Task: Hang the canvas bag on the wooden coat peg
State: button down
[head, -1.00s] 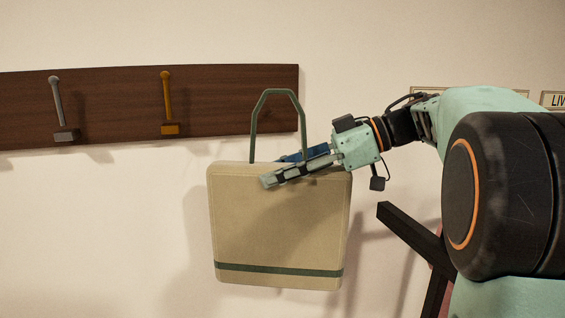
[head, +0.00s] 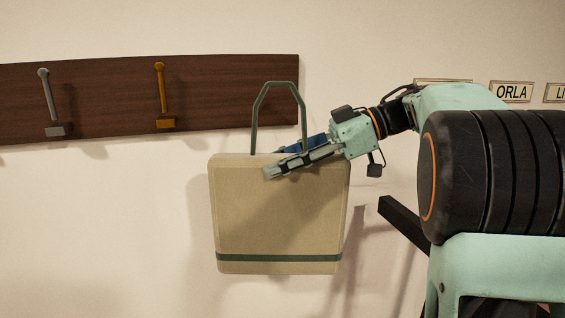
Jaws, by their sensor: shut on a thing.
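The canvas bag (head: 275,220) is beige with a dark green stripe near its bottom. It hangs upright in the air in front of the wall, below the right end of the peg board. Its stiff green handle (head: 275,84) stands up as a loop, overlapping the board's right end in the picture. My gripper (head: 285,160) comes from the right and is shut on the bag's top edge. The wooden coat peg (head: 162,95), orange-brown, is on the board to the left of the handle, and nothing hangs on it. The far finger is partly hidden behind the bag.
The dark wooden board (head: 220,90) is fixed to the wall. A grey metal peg (head: 48,100) is on it further left, empty. Name plates, one reading ORLA (head: 511,92), are on the wall at right. The wall below the pegs is clear.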

jog(key=w+a+f+p, duration=0.1)
jog(key=w+f+p, duration=0.2)
jog(key=w, duration=0.6)
jog(key=shift+a+p, duration=0.35)
jog(key=shift+a, duration=0.05)
dwell(0.7)
jog(key=shift+f, duration=0.15)
dwell(0.4)
